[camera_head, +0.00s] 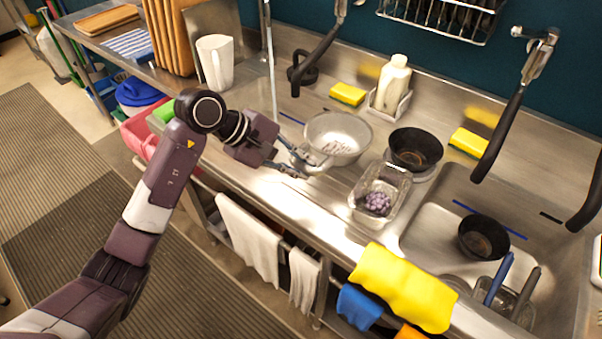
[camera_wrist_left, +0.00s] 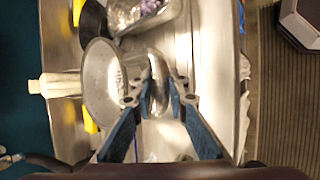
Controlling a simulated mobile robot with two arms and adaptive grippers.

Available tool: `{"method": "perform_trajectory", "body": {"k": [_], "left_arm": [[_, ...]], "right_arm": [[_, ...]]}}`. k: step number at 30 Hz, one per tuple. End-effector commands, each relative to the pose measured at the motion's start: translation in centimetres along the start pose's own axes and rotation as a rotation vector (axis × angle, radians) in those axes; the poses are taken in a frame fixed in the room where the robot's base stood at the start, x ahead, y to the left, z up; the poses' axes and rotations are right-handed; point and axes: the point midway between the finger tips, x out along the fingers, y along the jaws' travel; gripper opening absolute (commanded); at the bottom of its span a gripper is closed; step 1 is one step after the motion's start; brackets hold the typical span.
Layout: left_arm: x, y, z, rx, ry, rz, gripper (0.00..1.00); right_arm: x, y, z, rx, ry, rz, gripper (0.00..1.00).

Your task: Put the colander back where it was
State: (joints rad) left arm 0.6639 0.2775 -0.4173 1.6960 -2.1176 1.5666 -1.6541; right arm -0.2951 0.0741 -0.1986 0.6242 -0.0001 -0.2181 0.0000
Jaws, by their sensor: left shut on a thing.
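The colander (camera_head: 338,134) is a shiny metal bowl over the steel counter, left of the glass dish, with its opening facing up. My left gripper (camera_head: 303,167) is shut on the near-left side of the colander. In the left wrist view, the colander (camera_wrist_left: 101,82) is between and beyond the fingers of my left gripper (camera_wrist_left: 158,97). I cannot tell whether its base touches the counter. My right gripper is not in view.
A glass dish (camera_head: 362,203) with purple beans (camera_head: 377,203) stands close to the colander's right. A black bowl (camera_head: 415,147) stands behind the dish. A white bottle (camera_head: 391,83) and a yellow sponge (camera_head: 347,94) are at the back. The sink (camera_head: 424,224) is right; a white pitcher (camera_head: 215,62) is left.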

Motion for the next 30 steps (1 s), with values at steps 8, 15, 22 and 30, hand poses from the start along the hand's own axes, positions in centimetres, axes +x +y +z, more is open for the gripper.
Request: {"method": "perform_trajectory", "body": {"k": [8,15,22,30], "left_arm": [[2.5,-2.0,-0.9,-0.002,-0.002,0.000,0.00],[2.9,-2.4,-1.2,0.002,0.001,0.002,0.00],[3.0,-2.4,-1.3,0.001,0.001,-0.001,0.32],[2.8,-2.4,-1.3,0.001,0.001,0.000,0.32]], "right_arm": [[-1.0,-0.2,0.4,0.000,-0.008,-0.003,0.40],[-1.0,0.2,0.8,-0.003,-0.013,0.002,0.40],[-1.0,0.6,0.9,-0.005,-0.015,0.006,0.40],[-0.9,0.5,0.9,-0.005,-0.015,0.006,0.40]]}}
